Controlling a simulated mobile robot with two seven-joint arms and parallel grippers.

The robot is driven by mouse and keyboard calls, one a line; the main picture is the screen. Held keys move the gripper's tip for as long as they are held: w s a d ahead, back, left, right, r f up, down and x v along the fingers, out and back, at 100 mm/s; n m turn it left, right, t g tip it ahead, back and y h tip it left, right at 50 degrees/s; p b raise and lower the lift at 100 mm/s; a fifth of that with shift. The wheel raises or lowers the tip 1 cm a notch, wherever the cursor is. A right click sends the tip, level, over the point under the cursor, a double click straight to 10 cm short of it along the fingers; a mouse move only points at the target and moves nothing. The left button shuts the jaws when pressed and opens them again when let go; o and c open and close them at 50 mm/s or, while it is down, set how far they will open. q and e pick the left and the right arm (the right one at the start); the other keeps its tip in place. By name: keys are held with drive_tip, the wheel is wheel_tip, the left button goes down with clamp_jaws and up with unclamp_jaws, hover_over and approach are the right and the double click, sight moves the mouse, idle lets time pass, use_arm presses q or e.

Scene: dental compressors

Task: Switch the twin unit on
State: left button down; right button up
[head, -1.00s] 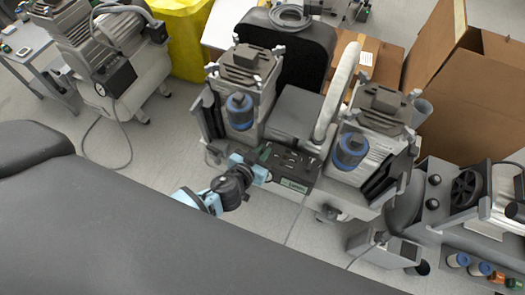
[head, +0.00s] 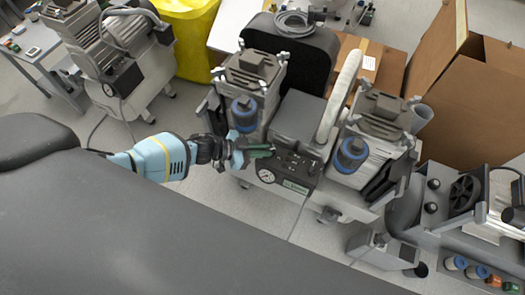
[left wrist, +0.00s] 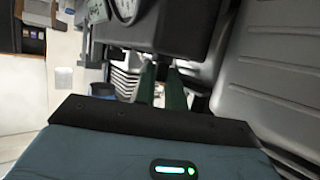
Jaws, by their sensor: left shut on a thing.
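The twin unit is a grey compressor with two blue-capped heads and a dark control panel (head: 294,166) between them, in the middle of the head view. A round white gauge (head: 266,176) and small switches show on the panel. My left gripper (head: 262,151) reaches in from the left, its green fingers at the panel's upper left edge. They are closed on a small part there, seemingly a switch, which the fingers hide. In the left wrist view the green fingers (left wrist: 163,88) point at the unit, close together, with part of the gauge (left wrist: 126,8) at the top. My right gripper is out of view.
A dark padded surface (head: 190,240) fills the foreground below my arm. Another compressor (head: 120,75) stands at the left and a yellow bin (head: 190,40) behind. A cardboard box (head: 470,90) and further equipment (head: 450,200) stand at the right.

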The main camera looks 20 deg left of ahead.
use_arm(q)
drive_tip(key=shift+w+m+g+h+b, duration=0.15)
drive_tip(key=shift+m+g+h+b, duration=0.25)
drive_tip(key=shift+m+g, duration=0.3)
drive_tip(key=c, duration=1.5)
unclamp_jaws()
drive_tip(key=shift+o, duration=0.2)
drive_tip(key=p+v, duration=0.1)
drive_tip(key=v, duration=0.7)
drive_tip(key=shift+p, duration=0.3)
drive_tip(key=shift+o, duration=0.5)
drive_tip(key=shift+f, duration=0.1)
